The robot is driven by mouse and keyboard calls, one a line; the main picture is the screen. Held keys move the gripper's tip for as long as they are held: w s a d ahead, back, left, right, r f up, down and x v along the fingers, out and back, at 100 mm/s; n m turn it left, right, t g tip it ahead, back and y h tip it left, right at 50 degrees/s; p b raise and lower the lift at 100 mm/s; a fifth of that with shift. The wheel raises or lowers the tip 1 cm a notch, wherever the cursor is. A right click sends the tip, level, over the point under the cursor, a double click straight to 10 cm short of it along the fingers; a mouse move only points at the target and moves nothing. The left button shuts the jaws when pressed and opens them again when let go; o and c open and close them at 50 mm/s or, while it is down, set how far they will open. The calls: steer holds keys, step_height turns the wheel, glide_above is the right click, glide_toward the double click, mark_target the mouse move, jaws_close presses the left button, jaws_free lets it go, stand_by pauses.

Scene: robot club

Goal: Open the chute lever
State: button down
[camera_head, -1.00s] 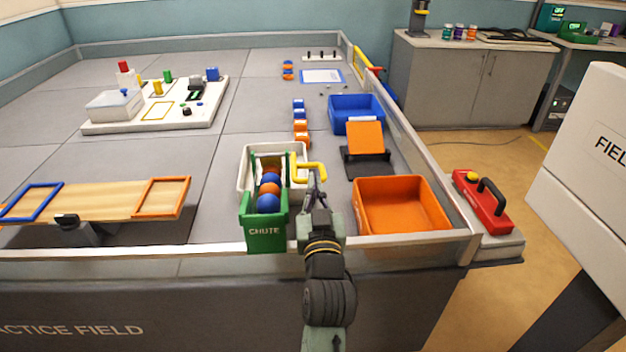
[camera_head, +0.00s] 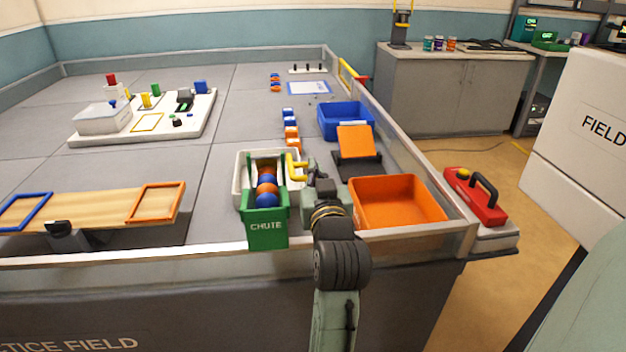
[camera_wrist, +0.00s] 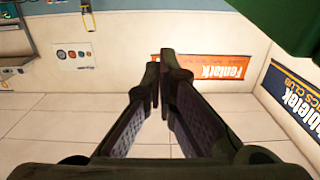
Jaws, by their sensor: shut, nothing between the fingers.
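The green chute (camera_head: 266,231), marked CHUTE, stands at the table's front edge with blue and orange balls (camera_head: 266,188) lined up in it. The yellow lever (camera_head: 292,166) is at the chute's right side, near its far end. My gripper (camera_head: 311,166) is just right of the lever, with its fingers shut and empty. I cannot tell whether the fingers touch the lever. In the wrist view, the fingers (camera_wrist: 161,75) point away toward a wall, and the lever does not show. A dark green surface (camera_wrist: 290,22) fills the top right corner there.
A white bin (camera_head: 240,180) sits around the chute's far part. An orange bin (camera_head: 398,217) is close to the right of my gripper, with a black stand holding an orange panel (camera_head: 355,140) behind it. A low rail (camera_head: 170,252) runs along the table's front.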

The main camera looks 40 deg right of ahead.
steer(key=w+d+f+p, duration=0.1)
steer(key=w+d+f, duration=0.2)
steer(key=w+f, duration=0.1)
steer(key=shift+w, duration=0.6)
steer(key=shift+s+a+f+b, duration=0.1)
steer(key=shift+s+f+b, duration=0.05)
steer(key=shift+f+b, duration=0.35)
steer(key=shift+s+a+f+b, duration=0.1)
steer(key=shift+f+b, duration=0.2)
steer(key=shift+f, duration=0.25)
steer(key=shift+d, duration=0.1)
